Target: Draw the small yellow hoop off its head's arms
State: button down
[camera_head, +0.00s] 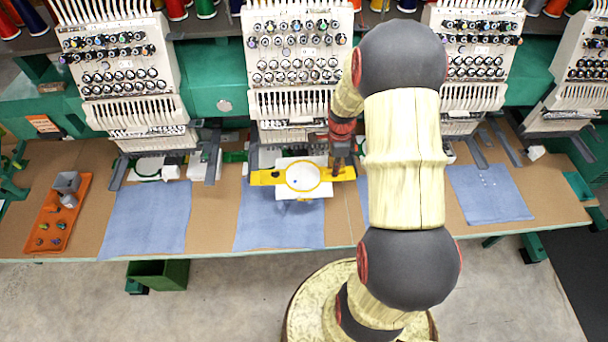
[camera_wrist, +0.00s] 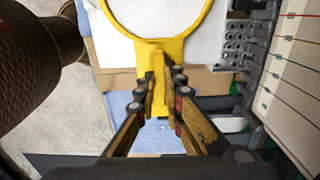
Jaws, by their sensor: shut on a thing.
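The small yellow hoop (camera_head: 302,177) is a round ring with white fabric inside and a flat yellow bracket on each side. It lies level under the second embroidery head from the left (camera_head: 300,75), in front of that head's hoop arms. In the wrist view the ring of the hoop (camera_wrist: 158,36) fills the top, with its yellow bracket reaching down between the fingers. My gripper (camera_wrist: 160,85) is shut on this bracket, at the hoop's right end in the head view. Whether the bracket still touches the head's arms cannot be told.
Blue cloths (camera_head: 147,217) lie on the brown table (camera_head: 215,225) in front of the heads. An orange tray (camera_head: 38,228) with small parts is at the far left. Neighbouring heads (camera_head: 120,70) stand on both sides. A green bin (camera_head: 158,274) is below the table edge.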

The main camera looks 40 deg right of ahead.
jog(key=shift+s+a+p, duration=0.1)
jog(key=shift+s+a, duration=0.4)
jog(key=shift+s, duration=0.3)
jog(key=shift+s+a+p, duration=0.1)
jog(key=shift+s+a, duration=0.4)
jog(key=shift+s, duration=0.35)
jog(key=shift+s+a+p, duration=0.1)
jog(key=shift+s+a, duration=0.4)
jog(key=shift+s, duration=0.3)
